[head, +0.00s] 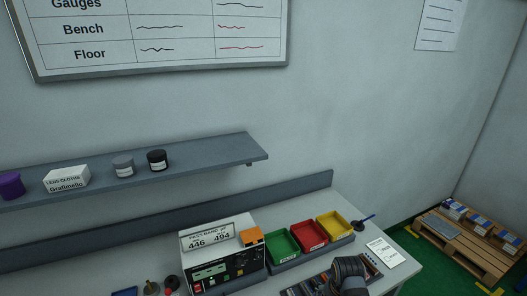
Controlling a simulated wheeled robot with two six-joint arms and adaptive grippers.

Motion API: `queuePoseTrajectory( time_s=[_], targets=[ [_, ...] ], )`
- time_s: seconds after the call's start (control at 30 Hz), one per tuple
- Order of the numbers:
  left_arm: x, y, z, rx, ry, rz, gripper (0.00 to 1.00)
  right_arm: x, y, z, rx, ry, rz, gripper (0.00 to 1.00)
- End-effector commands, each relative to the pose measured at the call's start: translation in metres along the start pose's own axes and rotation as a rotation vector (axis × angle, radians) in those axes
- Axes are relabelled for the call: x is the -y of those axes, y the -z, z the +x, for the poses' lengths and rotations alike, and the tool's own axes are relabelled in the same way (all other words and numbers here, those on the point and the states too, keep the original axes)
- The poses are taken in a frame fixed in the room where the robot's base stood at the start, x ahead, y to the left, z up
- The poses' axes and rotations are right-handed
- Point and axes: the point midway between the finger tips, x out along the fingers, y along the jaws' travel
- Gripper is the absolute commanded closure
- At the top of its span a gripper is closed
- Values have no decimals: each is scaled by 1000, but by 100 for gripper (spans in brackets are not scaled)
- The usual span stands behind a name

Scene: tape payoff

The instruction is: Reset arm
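Neither of my grippers shows clearly in the head view. A dark grey banded rounded shape (348,273) rises at the bottom edge, over the right part of the bench; I cannot tell whether it is part of my arm. The grey bench (399,268) runs along the wall. On it stands a black and white test instrument (222,270) with a small green display and a sign (208,235) reading 446 and 494 on top. An orange block (251,237) sits beside the sign.
Green (282,244), red (309,235) and yellow (334,225) bins stand right of the instrument. A white paper (385,253) lies near the bench's right end. A wall shelf (215,153) holds jars and a box. A loaded pallet (468,246) is on the floor.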

Motion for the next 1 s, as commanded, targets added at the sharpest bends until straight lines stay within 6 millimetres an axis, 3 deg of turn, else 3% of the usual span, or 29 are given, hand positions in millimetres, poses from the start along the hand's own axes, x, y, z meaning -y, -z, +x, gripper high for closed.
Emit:
queuePoseTrajectory(
  time_s=[0.03,0.2,0.4,0.67,1.0],
  targets=[
    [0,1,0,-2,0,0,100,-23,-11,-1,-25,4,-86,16],
    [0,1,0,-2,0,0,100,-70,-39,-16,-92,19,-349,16],
    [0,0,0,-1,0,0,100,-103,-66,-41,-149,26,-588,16],
    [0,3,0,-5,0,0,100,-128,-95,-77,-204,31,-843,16],
    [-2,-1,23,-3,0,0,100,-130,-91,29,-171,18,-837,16]
  ],
)
